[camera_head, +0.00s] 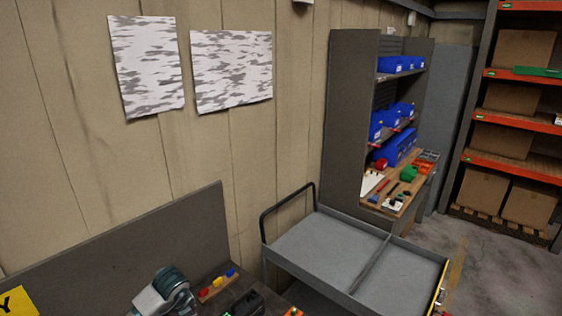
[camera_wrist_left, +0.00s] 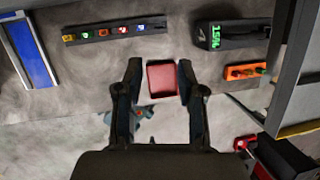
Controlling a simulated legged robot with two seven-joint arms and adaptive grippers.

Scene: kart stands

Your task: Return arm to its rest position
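My left gripper (camera_wrist_left: 160,82) shows in the left wrist view, with its two black fingers spread apart. A red block (camera_wrist_left: 162,78) shows between the fingertips. A narrow gap separates it from the left finger, while its right edge meets the outline of the right finger. I cannot tell how far below the fingertips it lies. In the head view, a grey-and-teal rounded part at the bottom left looks like a piece of my own arm. Neither gripper can be made out there, and my right gripper is in neither view.
A strip with coloured pieces (camera_head: 217,283) and a black device (camera_head: 245,303) lie on the workbench; the device (camera_wrist_left: 232,35) shows green digits in the wrist view. A grey cart (camera_head: 330,247) stands right of the bench. Shelves with blue bins (camera_head: 400,65) stand behind it.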

